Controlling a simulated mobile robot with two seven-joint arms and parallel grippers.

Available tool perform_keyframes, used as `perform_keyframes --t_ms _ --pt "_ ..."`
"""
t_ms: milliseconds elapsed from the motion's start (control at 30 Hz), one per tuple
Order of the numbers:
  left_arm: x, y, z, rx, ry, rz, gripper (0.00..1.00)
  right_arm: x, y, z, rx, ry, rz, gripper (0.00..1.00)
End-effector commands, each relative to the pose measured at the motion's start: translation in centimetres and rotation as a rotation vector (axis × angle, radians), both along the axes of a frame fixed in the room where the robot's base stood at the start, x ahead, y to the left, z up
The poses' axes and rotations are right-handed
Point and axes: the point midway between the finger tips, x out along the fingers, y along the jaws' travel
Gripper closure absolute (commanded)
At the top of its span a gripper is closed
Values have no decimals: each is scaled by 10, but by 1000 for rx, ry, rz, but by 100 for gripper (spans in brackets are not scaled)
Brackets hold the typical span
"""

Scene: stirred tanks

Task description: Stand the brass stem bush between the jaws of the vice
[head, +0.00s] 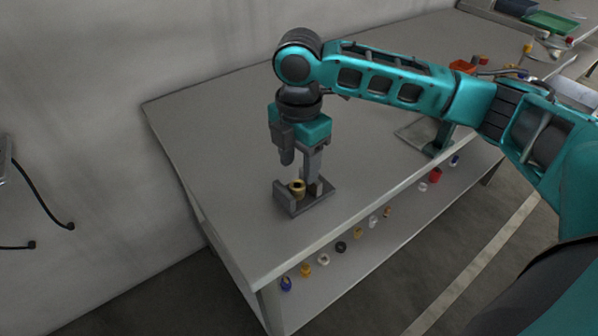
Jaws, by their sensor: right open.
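The brass stem bush (297,187) stands upright in the vice (294,208), between its jaws. The vice is a small grey block with a flat base on the bench top, near the bench's left end. My right gripper (300,176) points down just over the vice and is open. Its fingers are close to the bush, with one finger seen just behind it. I cannot tell whether they touch the bush. My left gripper is not in view.
The grey bench (225,140) is bare around the vice. Several small coloured parts lie on the shelf below the front edge. A green-and-grey stand (441,141) is to the right, partly behind my arm. A wall rises behind.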

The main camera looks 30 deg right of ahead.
Motion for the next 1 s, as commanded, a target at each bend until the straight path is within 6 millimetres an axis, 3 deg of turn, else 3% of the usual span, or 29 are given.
perform_keyframes --t_ms 33,200,400,1000 --pt "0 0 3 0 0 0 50 1 1 15 2 -5 1 48" --pt "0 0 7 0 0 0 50 1 1 49 1 -3 1 48" --pt "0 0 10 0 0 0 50 0 1 72 1 0 1 48" --pt "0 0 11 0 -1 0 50 0 0 77 1 1 0 48"
